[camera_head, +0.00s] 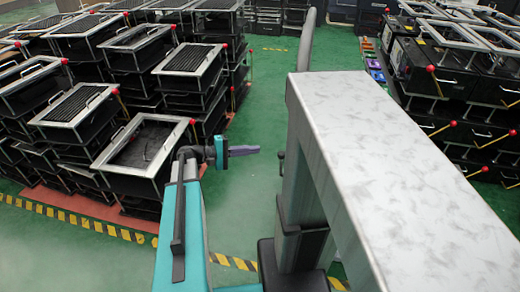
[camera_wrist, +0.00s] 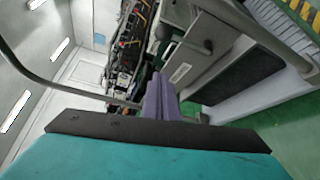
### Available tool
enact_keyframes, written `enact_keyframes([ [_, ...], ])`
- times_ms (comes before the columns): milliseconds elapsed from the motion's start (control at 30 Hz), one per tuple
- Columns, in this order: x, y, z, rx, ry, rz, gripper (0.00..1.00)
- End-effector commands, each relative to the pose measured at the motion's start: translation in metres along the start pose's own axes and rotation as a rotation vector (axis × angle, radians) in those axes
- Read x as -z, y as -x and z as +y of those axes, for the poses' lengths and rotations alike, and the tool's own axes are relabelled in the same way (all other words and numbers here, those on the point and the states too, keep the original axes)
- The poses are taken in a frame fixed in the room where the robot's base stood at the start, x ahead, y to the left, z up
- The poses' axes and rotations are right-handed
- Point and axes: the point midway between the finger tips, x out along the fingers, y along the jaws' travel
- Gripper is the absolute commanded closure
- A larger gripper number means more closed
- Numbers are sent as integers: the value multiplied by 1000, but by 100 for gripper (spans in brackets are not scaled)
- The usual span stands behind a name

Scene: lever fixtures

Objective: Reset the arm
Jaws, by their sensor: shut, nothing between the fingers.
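My gripper (camera_head: 243,151) is at the middle of the head view, at the end of my teal arm. Its purple fingers point right and are together with nothing between them. In the wrist view the fingers (camera_wrist: 161,100) also show closed, above the teal housing. The gripper is in open space over the green floor, left of a large grey fixture (camera_head: 400,170) with a speckled light top. A gap shows between the fingertips and a dark knob on the fixture's side (camera_head: 281,155). My gripper touches nothing that I can see.
Stacked black bins with metal frames and red-tipped levers (camera_head: 140,150) fill the left. More such stacks (camera_head: 450,85) stand at the back right. A curved grey bar (camera_head: 307,40) rises behind the fixture. Green floor (camera_head: 265,110) is clear between, with yellow-black striped tape (camera_head: 85,223) in front.

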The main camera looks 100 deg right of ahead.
Motion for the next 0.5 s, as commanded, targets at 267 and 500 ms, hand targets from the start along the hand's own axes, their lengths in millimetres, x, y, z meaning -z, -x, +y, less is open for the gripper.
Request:
enact_keyframes([
  [267,0,14,-1,0,0,0,100],
  [500,0,14,-1,0,0,1,100],
])
